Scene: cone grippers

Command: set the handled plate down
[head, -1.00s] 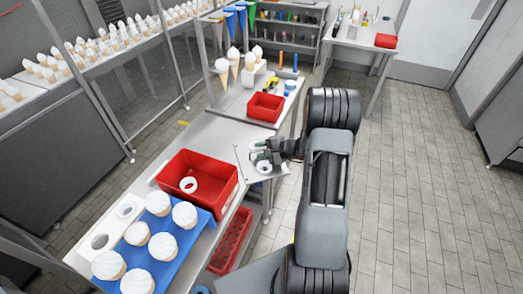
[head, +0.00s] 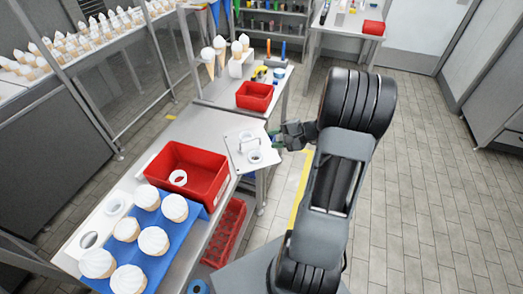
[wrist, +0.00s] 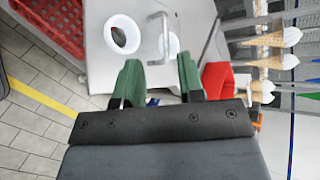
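The handled plate (head: 238,154) is a flat light-grey plate with two white-rimmed round holes and a metal bar handle. In the wrist view the plate (wrist: 98,68) is ahead of the fingers, with the handle (wrist: 162,35) standing up between the rings. My gripper (head: 277,141) is just right of the plate, apart from the handle. In the wrist view its green fingers (wrist: 162,82) are spread with nothing between them.
A red bin (head: 205,172) with a white ring inside stands left of the plate. A blue tray (head: 165,262) of white-topped cones is nearer. A smaller red bin (head: 255,96) stands on the table beyond. Floor is free on the right (head: 430,180).

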